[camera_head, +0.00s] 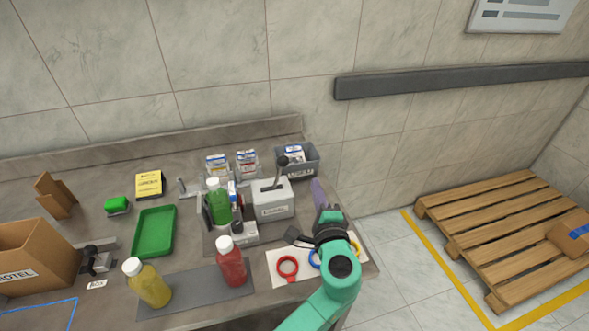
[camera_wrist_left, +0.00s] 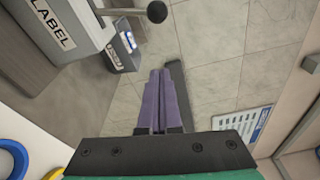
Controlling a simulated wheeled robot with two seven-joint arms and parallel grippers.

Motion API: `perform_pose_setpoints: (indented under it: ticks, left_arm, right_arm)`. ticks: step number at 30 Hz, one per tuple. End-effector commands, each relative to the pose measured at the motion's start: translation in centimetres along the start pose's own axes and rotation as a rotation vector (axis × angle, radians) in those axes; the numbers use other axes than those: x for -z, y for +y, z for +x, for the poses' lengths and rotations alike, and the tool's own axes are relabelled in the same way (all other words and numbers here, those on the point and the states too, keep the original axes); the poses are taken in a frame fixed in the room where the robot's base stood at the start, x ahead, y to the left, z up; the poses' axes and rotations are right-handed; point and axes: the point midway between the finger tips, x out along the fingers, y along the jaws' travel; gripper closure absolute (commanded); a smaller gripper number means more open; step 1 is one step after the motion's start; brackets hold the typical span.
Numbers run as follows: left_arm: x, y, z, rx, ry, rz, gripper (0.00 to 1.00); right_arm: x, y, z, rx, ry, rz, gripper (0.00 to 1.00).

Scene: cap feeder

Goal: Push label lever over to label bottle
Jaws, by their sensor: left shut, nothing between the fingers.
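The grey label machine (camera_head: 273,206) stands near the table's right end. Its lever (camera_head: 279,174) rises from the top, tilted a little right, with a black knob. The lever knob also shows in the left wrist view (camera_wrist_left: 157,12), beyond the fingertips. A green bottle (camera_head: 218,203) stands upright at the machine's left side. My left gripper (camera_head: 318,186) has purple fingers, seen closed together in the left wrist view (camera_wrist_left: 160,75). It is to the right of the machine and lever, apart from both. My right gripper is out of view.
A grey bin (camera_head: 305,169) with boxes stands behind the machine. A red bottle (camera_head: 231,266) and a yellow bottle (camera_head: 151,288) stand on a dark mat in front. A green tray (camera_head: 154,232) lies left. Coloured rings (camera_head: 288,267) lie near my arm.

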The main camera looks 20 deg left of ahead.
Motion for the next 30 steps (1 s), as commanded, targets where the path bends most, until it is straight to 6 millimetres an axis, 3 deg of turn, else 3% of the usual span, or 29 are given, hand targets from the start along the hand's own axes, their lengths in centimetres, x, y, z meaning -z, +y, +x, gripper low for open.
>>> perform_pose_setpoints:
  ticks: [7,11,24,26,30]
  left_arm:
    - [-0.1,-0.1,0.1,-0.001,-0.001,-0.001,1.00]
    - [-0.1,-0.1,1.2,-0.001,-0.002,0.000,1.00]
    - [-0.2,-0.1,10.4,0.000,-0.002,-0.001,1.00]
    - [-1.8,-0.8,9.6,-0.005,-0.002,0.001,1.00]
    - [-3.4,-0.5,8.9,-0.003,-0.001,0.000,1.00]
  right_arm:
    - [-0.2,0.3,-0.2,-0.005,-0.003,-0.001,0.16]
    - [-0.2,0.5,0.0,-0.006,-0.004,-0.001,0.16]
    - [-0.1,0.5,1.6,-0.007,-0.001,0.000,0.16]
    - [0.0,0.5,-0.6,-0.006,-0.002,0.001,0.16]
    - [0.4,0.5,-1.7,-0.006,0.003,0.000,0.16]
